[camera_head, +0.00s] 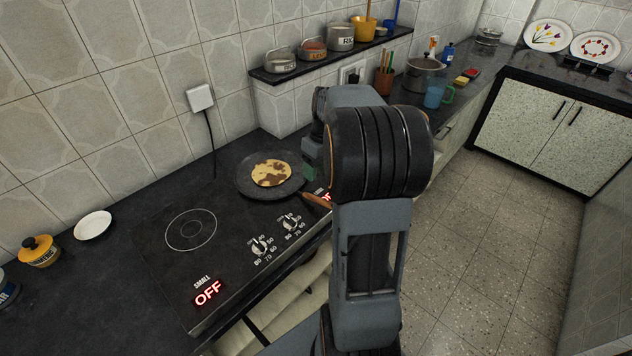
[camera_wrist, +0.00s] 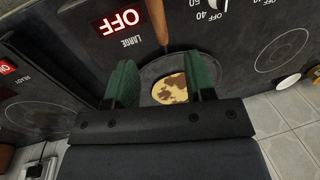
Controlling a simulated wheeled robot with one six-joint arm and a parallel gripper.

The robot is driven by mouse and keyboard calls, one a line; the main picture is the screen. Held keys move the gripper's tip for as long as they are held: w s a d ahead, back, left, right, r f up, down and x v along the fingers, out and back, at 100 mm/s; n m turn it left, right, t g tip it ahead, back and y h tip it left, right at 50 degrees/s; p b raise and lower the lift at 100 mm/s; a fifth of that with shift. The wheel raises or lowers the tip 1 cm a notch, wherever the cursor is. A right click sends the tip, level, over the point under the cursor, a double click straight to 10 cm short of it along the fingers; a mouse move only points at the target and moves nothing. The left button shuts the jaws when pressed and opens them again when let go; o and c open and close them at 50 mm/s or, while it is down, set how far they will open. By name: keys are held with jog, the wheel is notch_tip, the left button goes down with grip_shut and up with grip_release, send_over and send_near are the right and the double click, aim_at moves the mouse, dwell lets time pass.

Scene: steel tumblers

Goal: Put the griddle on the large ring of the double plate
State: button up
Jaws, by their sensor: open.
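The griddle (camera_head: 246,187) is a dark round pan lying flat on the right part of the black double plate (camera_head: 160,262), with a brown-patched flatbread (camera_head: 271,173) on it. Its wooden handle (camera_head: 317,201) points towards the front edge. In the wrist view the griddle (camera_wrist: 150,77) shows between and beyond my fingers, its handle (camera_wrist: 157,22) beside the lit LARGE OFF display (camera_wrist: 121,22). No large ring outline shows; the griddle covers that area. The small ring (camera_head: 191,230) is bare. My gripper (camera_wrist: 161,80) is open and empty, over the griddle's side; its height is unclear.
Two knobs (camera_head: 260,246) (camera_head: 290,222) stand at the plate's front. A tiled wall and socket (camera_head: 201,97) are behind. A second appliance with a ring (camera_wrist: 38,112) is at left in the wrist view. A white saucer (camera_head: 93,225) and yellow jar (camera_head: 39,252) stand left.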

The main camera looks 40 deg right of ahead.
jog(key=s+a+t+h, duration=0.1)
jog(key=s+a, duration=0.4)
jog(key=a, duration=0.4)
jog(key=s+a+r+m+t+h, duration=0.1)
jog(key=s+a+t, duration=0.1)
jog(key=s+a, duration=0.4)
jog(key=a, duration=0.3)
jog(key=shift+s+a+r+t, duration=0.15)
jog(key=shift+r+t, duration=0.05)
jog(key=shift+t, duration=0.1)
jog(key=shift+r, duration=0.1)
jog(key=shift+r+p, duration=0.8)
jog(key=shift+r, duration=0.1)
